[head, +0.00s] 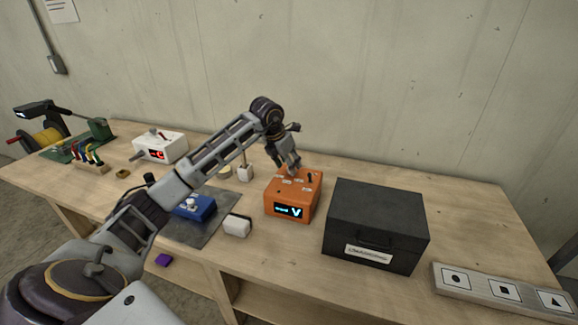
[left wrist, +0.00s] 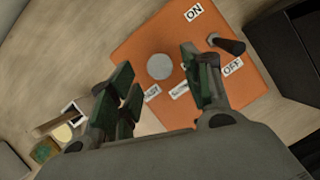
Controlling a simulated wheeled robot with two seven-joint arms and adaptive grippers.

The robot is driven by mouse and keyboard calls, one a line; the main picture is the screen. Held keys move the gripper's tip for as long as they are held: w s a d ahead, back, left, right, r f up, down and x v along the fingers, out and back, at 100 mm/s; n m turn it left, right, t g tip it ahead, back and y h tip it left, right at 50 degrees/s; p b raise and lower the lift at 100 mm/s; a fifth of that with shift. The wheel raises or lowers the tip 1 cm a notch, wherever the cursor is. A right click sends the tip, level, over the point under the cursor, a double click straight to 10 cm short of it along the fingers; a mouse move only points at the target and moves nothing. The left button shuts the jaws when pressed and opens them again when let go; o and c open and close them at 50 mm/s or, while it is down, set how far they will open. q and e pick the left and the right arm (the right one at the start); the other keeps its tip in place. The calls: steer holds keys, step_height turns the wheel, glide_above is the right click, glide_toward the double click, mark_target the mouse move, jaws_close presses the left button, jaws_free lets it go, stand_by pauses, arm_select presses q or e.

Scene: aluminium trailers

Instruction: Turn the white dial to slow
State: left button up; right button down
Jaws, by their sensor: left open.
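The orange box (head: 285,206) stands on the workbench with a lit cyan display on its front. In the left wrist view, the round white dial (left wrist: 160,66) sits on the orange top (left wrist: 150,40). Small white labels, too blurred to read surely, lie near the dial, and a dark lever (left wrist: 228,44) stands between ON and OFF labels. My left gripper (head: 290,168) is over the back of the box, pointing down. In the wrist view its open fingers (left wrist: 160,82) lie on either side of the dial with a gap; contact cannot be told. In the head view the gripper hides the dial.
A black lidded box (head: 375,210) stands close to the right of the orange box. A white block (head: 237,226) and a blue device (head: 196,208) are to the left. A white device with a red display (head: 160,147) stands further left. A symbol panel (head: 500,292) lies at right.

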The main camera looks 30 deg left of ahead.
arm_select(q)
steer(key=shift+x, duration=0.8)
steer(key=shift+c, duration=0.3)
steer(key=c, duration=1)
arm_select(e)
steer(key=shift+w+a+r, duration=0.1)
steer(key=shift+w+a, duration=0.1)
steer(key=shift+a, duration=0.1)
